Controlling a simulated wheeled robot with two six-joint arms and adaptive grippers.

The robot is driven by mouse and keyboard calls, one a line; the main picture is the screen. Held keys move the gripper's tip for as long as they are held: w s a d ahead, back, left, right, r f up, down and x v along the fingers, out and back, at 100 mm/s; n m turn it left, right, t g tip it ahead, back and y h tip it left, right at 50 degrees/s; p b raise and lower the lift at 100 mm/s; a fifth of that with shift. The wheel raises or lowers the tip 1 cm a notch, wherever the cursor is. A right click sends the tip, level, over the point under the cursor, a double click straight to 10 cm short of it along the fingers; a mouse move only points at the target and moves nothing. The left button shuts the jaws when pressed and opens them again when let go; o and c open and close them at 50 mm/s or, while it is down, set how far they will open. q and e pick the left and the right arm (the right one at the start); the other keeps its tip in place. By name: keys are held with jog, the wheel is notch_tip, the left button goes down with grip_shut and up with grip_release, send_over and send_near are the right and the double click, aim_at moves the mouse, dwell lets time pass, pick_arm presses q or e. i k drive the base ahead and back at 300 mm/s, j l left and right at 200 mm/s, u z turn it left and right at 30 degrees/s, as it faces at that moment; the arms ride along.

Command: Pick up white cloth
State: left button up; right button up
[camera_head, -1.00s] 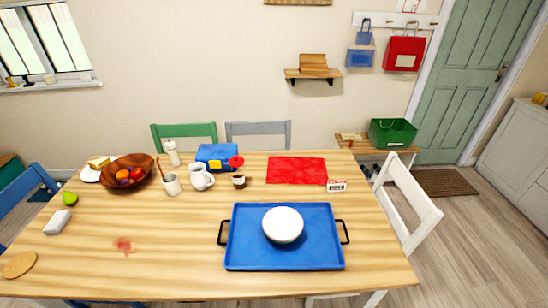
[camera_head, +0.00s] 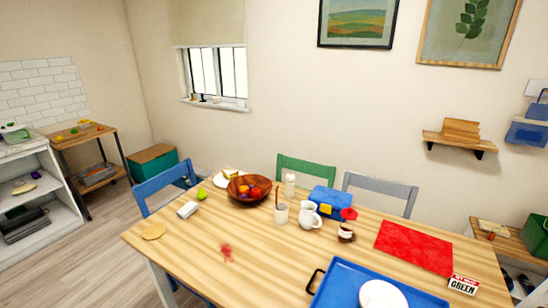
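A small folded white cloth (camera_head: 187,210) lies on the left part of the wooden table (camera_head: 190,250), close to the green pear (camera_head: 201,195) and behind the round wooden coaster (camera_head: 154,231). A reddish stain (camera_head: 227,252) marks the tabletop to the right of the cloth. Neither of my grippers is in view.
A fruit bowl (camera_head: 249,190), white pitcher (camera_head: 309,215) and blue box (camera_head: 323,201) stand along the back. A blue chair (camera_head: 163,183) stands at the left end.

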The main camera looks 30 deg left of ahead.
aim_at(190, 209)
jog(key=u, duration=1.75)
jog(key=i+j, duration=0.15)
jog(key=j, duration=0.25)
jog(key=i+j, duration=0.15)
jog(key=j, duration=0.2)
jog(key=i+j, duration=0.1)
jog(key=j, duration=0.3)
